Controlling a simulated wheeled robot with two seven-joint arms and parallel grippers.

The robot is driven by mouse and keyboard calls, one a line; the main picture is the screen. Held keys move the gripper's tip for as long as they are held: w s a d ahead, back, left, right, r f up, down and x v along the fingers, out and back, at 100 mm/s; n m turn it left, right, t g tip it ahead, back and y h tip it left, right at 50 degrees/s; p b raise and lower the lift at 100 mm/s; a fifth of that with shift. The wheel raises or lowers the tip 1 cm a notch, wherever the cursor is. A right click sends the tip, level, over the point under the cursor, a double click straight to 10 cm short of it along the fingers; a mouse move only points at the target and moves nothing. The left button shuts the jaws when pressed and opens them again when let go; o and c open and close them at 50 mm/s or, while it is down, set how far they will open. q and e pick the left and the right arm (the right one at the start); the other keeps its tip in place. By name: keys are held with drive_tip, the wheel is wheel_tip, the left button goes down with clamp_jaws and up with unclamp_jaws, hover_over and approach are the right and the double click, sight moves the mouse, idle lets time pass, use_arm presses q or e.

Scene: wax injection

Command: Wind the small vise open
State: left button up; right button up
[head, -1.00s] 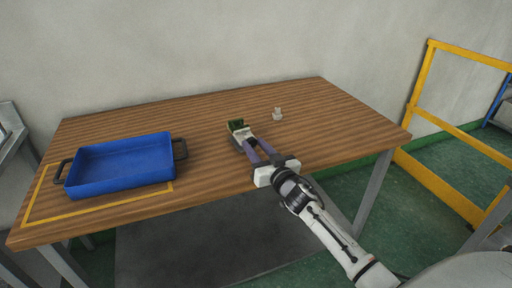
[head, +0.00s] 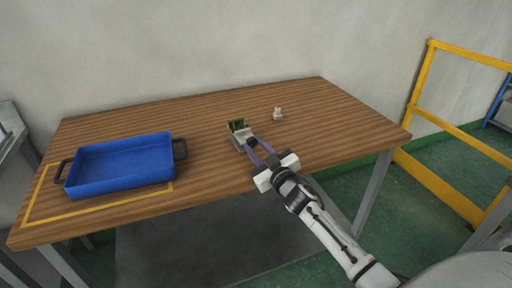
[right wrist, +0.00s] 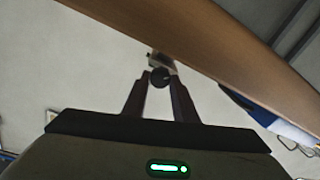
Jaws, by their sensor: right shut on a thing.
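The small vise (head: 243,139) stands on the wooden table, a light grey body with green in its jaws (head: 237,126). I cannot tell how wide the jaws are apart. A dark round knob (head: 252,143) is on its near side. My right gripper (head: 256,147) reaches it from the front and is shut on this knob. In the right wrist view the knob (right wrist: 160,77) sits between the two fingertips, with a bit of the vise (right wrist: 160,60) behind it. My left gripper is not in view.
A small white figure (head: 278,114) stands to the right of the vise. A blue tray (head: 120,181) with dark handles lies at the left, within a yellow outline (head: 101,208) on the table (head: 330,130). A yellow rail (head: 440,177) stands beyond the right edge.

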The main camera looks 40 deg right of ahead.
drive_tip(key=n, duration=0.6)
drive_tip(key=shift+f, duration=0.1)
drive_tip(key=n+b, duration=0.1)
drive_tip(key=n, duration=0.5)
drive_tip(key=shift+n, duration=0.4)
drive_tip(key=n, duration=1.1)
drive_tip(key=shift+f+n, duration=0.1)
drive_tip(key=shift+n, duration=0.2)
drive_tip(key=o, duration=1.1)
drive_tip(key=shift+s, duration=0.1)
